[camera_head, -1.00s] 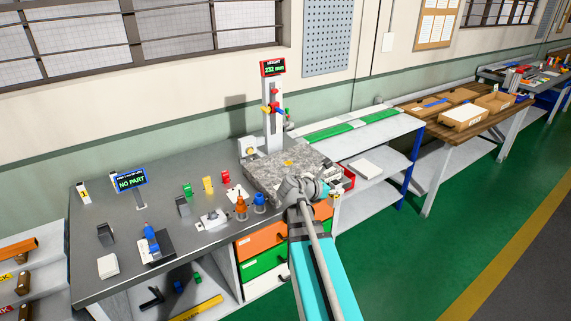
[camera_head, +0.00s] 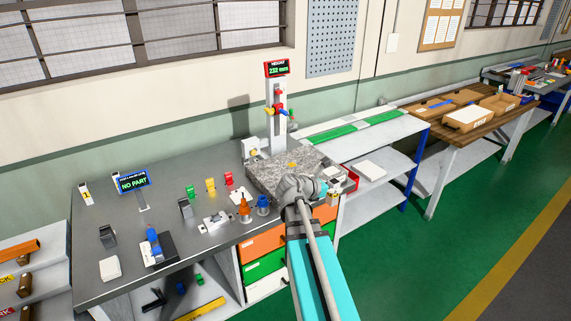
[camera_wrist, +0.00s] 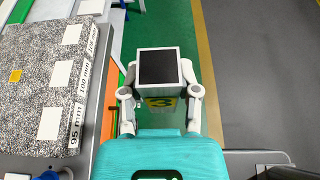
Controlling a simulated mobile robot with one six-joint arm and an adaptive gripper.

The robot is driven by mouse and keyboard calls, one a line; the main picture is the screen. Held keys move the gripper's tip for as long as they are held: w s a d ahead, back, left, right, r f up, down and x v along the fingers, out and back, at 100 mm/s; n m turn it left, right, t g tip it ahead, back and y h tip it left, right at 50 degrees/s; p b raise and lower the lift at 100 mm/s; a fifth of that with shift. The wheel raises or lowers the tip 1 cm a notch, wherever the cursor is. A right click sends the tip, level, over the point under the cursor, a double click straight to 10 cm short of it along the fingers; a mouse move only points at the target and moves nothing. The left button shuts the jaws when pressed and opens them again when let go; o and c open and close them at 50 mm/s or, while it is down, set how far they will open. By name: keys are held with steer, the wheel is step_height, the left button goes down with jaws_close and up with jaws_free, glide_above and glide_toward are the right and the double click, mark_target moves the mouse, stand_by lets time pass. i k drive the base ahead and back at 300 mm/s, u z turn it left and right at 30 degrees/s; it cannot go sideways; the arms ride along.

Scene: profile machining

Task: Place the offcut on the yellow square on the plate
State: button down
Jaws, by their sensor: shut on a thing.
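The offcut (camera_wrist: 166,52) is a short square piece with a pale rim and a dark end face. My gripper (camera_wrist: 160,80) is shut on it, one grey finger on each side. In the wrist view it is held right of the speckled stone plate (camera_wrist: 32,125), over the green floor, apart from the plate. The yellow square (camera_wrist: 15,76) lies on the plate at the left edge. In the head view the plate (camera_head: 262,182) sits on the grey bench, and the yellow square (camera_head: 292,164) shows just beyond my wrist. My fingers and the offcut are hard to make out there.
White squares (camera_wrist: 61,74) and millimetre labels mark the plate. A height gauge (camera_head: 277,105) reading 232 mm stands behind it. Orange and blue bottles (camera_head: 245,211) stand left of the plate. A red bin (camera_head: 350,181) is to its right. The bench's left part holds several small parts.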

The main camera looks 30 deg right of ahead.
mark_target(291, 165)
steer(key=i, duration=0.9)
steer(key=z, duration=0.05)
